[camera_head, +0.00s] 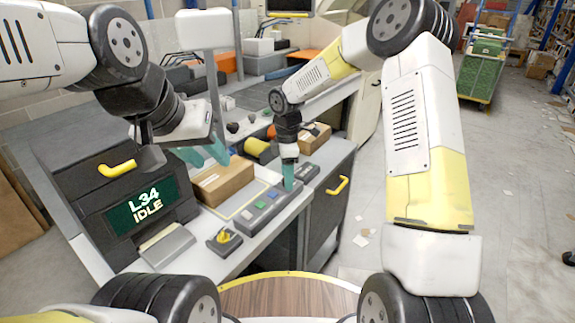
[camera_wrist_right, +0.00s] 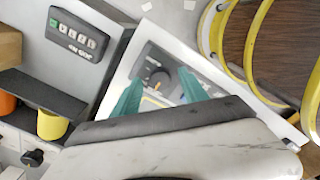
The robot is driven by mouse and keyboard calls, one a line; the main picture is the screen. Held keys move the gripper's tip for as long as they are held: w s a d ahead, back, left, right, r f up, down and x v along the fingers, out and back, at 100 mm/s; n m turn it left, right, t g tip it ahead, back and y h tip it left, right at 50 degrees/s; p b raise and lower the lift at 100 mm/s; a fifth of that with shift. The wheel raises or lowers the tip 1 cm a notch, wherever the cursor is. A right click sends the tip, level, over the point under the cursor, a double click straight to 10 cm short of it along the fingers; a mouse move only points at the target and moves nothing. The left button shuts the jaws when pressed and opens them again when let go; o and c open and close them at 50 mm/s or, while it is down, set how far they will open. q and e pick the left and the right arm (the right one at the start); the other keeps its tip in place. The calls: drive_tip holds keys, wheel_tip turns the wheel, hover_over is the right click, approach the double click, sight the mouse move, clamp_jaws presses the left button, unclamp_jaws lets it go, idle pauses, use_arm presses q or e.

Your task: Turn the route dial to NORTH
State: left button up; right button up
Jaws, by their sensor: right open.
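My right gripper is open, pointing down. My left gripper (camera_head: 205,153) is open and empty above the bench, near a cardboard box.
A yellow knob unit (camera_head: 224,238) and an "L34 IDLE" display (camera_head: 143,206) stand at left. A yellow drum (camera_head: 258,149) lies behind.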

drive_tip(key=shift+c, duration=0.4)
clamp_jaws()
drive_tip(key=shift+m, duration=0.4)
drive_tip(key=m, duration=0.3)
drive_tip(key=shift+m, duration=0.3)
drive_tip(key=m, duration=0.4)
drive_tip(key=shift+m, duration=0.3)
drive_tip(key=m, duration=0.4)
drive_tip(key=shift+m, duration=2.5)
